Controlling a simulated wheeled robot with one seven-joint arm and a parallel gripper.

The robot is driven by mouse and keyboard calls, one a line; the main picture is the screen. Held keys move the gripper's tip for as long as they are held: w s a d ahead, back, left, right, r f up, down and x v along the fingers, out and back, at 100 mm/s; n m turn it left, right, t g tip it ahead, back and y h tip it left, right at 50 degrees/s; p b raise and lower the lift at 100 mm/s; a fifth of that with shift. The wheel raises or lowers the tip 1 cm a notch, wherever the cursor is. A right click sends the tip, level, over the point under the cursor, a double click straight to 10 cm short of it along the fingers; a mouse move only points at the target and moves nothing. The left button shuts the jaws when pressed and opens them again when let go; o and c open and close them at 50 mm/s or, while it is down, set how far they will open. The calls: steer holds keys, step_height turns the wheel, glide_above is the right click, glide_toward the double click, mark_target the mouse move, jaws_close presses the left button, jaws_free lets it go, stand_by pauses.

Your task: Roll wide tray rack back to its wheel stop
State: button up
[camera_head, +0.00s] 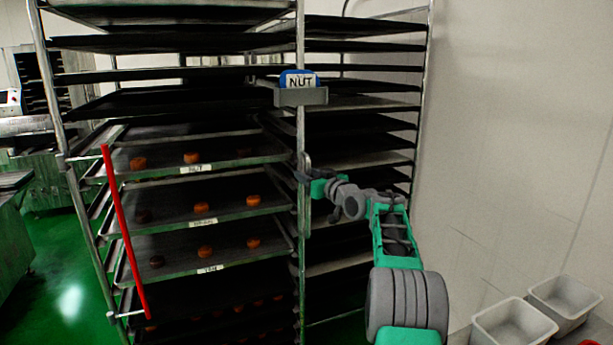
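The wide tray rack (300,130) stands close in front of me, a tall metal frame with several dark trays. Some middle trays hold small orange and dark round pieces. A blue "NUT" card sits in a grey holder (300,97) on its front post. A red bar (124,230) runs down its left side. My gripper (305,178) is at the front post, just below the card holder, beside or around a small upright handle there. Its fingers are too small and partly hidden to tell whether they are shut. The rack's wheels and a wheel stop are not in view.
A pale wall (520,120) rises close on the right. Two white bins (515,322) stand at its foot at the lower right. Green floor (65,260) shows free at the left, with metal machines (40,150) beyond it.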

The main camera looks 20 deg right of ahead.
steer(key=s+d+b, duration=0.1)
steer(key=s+b, duration=0.1)
steer(key=s, duration=0.5)
steer(key=shift+s, duration=0.35)
steer(key=s+a+f+g+p, duration=0.2)
steer(key=s+a+g, duration=0.15)
steer(key=a, duration=0.55)
steer(key=s+a+f+g+p, duration=0.2)
steer(key=s+a+f+g, duration=0.15)
steer(key=a, duration=0.45)
steer(key=s+a+f+g+h+p, duration=0.1)
steer(key=s+f, duration=0.3)
steer(key=s, duration=0.6)
steer(key=s+a+f+m+g+p, duration=0.1)
steer(key=s+a+f+g, duration=0.3)
steer(key=s, duration=0.7)
steer(key=s+a+f+g+h+p, duration=0.1)
steer(key=s+a+f+g, duration=0.1)
steer(key=s, duration=0.8)
step_height(320, 180, down, 3)
steer(key=shift+s+a+r+m+g+h+p, duration=0.2)
steer(key=shift+a+m+g+h+p, duration=0.15)
steer(key=shift+a, duration=0.25)
